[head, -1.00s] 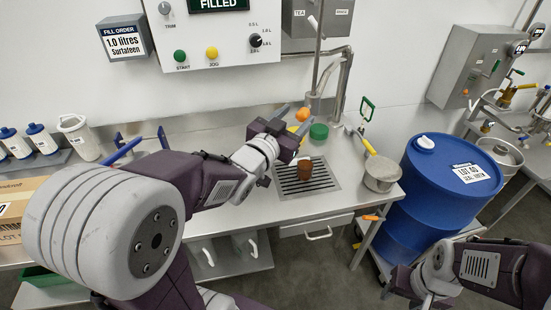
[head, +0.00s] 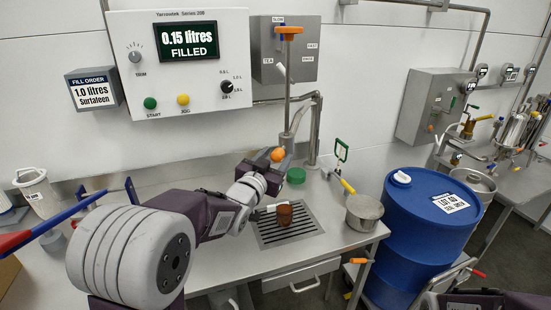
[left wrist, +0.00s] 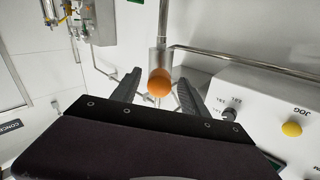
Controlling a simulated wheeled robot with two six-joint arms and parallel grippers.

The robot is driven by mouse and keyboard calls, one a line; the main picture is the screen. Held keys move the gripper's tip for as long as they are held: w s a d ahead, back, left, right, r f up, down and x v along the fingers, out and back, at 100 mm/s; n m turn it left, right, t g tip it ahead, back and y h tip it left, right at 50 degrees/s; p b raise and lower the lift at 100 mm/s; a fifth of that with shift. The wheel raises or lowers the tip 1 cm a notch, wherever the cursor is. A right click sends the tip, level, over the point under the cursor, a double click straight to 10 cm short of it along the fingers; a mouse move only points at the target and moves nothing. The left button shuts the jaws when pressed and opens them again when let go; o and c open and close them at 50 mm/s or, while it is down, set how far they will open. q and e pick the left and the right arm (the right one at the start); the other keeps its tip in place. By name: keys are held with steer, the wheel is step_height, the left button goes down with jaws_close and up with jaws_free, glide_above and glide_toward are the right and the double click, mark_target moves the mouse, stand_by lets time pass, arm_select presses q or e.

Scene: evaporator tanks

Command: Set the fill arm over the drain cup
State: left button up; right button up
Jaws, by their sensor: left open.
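A brown cup (head: 284,214) stands on the slotted drain grate (head: 312,222) in the bench top. A thin upright pipe (head: 288,90) with an orange top rises behind it. An orange ball-shaped knob (head: 278,154) shows low in front of the pipes; I cannot tell how it joins the fill arm. My left gripper (head: 268,160) is open at the knob. In the left wrist view the knob (left wrist: 159,82) appears between the two spread fingers, with a metal pipe behind it. Contact cannot be made out. My right gripper is out of view.
A green lid (head: 296,175) lies behind the grate. A steel pot (head: 364,211) stands at the bench's right edge, beside a blue drum (head: 427,225). The control panel (head: 190,65) reads 0.15 litres, FILLED. A white jug (head: 37,190) is at left.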

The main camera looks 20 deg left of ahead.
arm_select(q)
steer(key=shift+w, duration=0.1)
jaws_close()
stand_by(1.3)
